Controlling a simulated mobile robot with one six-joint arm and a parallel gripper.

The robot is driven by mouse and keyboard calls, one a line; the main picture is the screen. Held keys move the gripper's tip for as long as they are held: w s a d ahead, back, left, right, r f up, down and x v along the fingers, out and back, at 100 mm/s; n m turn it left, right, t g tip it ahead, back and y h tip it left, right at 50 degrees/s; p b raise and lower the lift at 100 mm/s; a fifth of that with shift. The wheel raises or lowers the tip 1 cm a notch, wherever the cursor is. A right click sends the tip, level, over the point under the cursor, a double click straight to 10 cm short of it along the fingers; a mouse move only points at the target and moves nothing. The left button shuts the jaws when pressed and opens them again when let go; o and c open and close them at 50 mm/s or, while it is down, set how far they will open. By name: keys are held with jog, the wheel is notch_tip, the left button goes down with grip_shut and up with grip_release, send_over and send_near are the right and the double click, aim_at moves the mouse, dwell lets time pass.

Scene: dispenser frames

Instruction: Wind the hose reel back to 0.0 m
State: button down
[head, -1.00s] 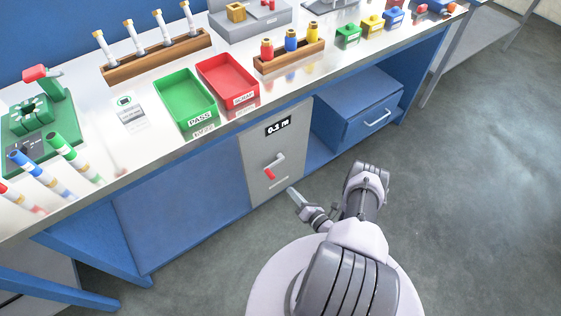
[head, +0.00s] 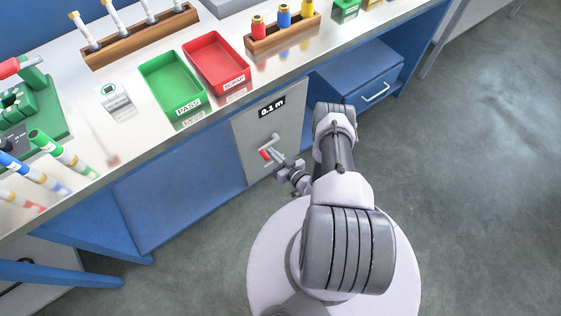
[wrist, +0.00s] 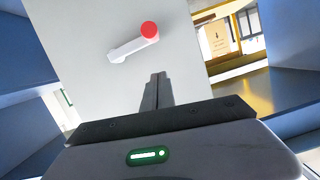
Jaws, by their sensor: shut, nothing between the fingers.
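The hose reel panel (head: 284,122) is a light grey plate under the bench top, and its display (head: 271,107) reads 0.1 m. A crank with a red knob (head: 266,154) is mounted on the panel. In the wrist view the white crank arm (wrist: 126,49) slants up to the right, with its red knob (wrist: 149,30) at the upper end. My gripper (head: 277,156) is shut and empty close to the crank. In the wrist view the closed fingertips (wrist: 158,77) point at the panel below the knob, apart from it. The hose is not visible.
The bench top carries a green PASS tray (head: 172,84), a red SCRAP tray (head: 216,62) and a wooden rack of coloured bottles (head: 283,30). A blue drawer (head: 365,82) protrudes right of the panel. The floor (head: 460,200) to the right is clear.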

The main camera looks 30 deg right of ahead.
aim_at(268, 158)
jog(key=f, duration=0.1)
jog(key=w+f+b, duration=0.1)
jog(key=f, duration=0.1)
jog(key=w+f+b, duration=0.1)
jog(key=shift+a+f, duration=0.25)
jog(key=shift+a, duration=0.05)
jog(key=f+n+b, duration=0.1)
jog(key=f+b, duration=0.1)
jog(key=b, duration=0.1)
jog(key=shift+a, duration=0.2)
jog(key=shift+f+n+h+b, duration=0.3)
jog(key=shift+n+h+b, duration=0.15)
jog(key=shift+n, duration=0.35)
jog(key=shift+r, duration=0.1)
